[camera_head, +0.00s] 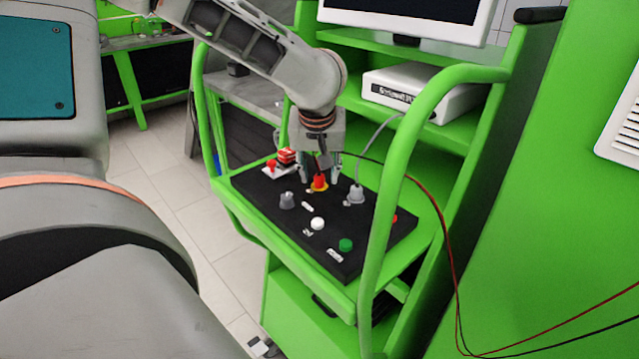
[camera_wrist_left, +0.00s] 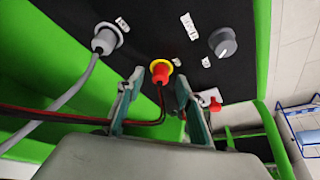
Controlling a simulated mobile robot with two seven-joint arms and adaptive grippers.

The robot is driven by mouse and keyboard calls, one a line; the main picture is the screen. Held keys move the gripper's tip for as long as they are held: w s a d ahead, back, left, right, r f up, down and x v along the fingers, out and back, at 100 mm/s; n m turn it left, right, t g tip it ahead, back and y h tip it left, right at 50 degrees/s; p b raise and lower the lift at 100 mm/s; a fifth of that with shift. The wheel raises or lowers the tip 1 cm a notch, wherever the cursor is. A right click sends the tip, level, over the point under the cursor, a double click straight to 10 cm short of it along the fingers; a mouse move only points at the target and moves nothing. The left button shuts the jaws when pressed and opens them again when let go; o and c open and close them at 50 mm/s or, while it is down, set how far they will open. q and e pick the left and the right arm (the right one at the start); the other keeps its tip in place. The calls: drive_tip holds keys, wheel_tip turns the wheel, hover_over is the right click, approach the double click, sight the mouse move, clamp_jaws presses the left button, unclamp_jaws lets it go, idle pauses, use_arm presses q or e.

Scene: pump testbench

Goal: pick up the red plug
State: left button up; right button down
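The red plug (camera_head: 319,183) sits in a yellow-ringed socket on the black panel (camera_head: 262,190) of the green bench. In the left wrist view the red plug (camera_wrist_left: 160,76) shows between the fingertips, with a red cable curving away from it. My left gripper (camera_head: 320,174) points down over the plug. Its fingers (camera_wrist_left: 160,92) are apart, one on each side of the plug, and a gap shows on both sides. I cannot tell how far above the panel the fingertips are. My right gripper is not in view.
A grey plug (camera_head: 355,194) with a grey cable stands right of the red plug. A grey knob (camera_head: 287,201), a white button (camera_head: 317,223) and a green button (camera_head: 345,245) are nearer. Red and black cables hang right. Green rails (camera_head: 408,150) flank the panel.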

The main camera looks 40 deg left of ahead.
sight(319, 177)
use_arm(q)
drive_tip(key=c, duration=1)
drive_tip(key=shift+r, duration=0.15)
drive_tip(key=shift+r+p, duration=2.15)
drive_tip(key=shift+r, duration=7.75)
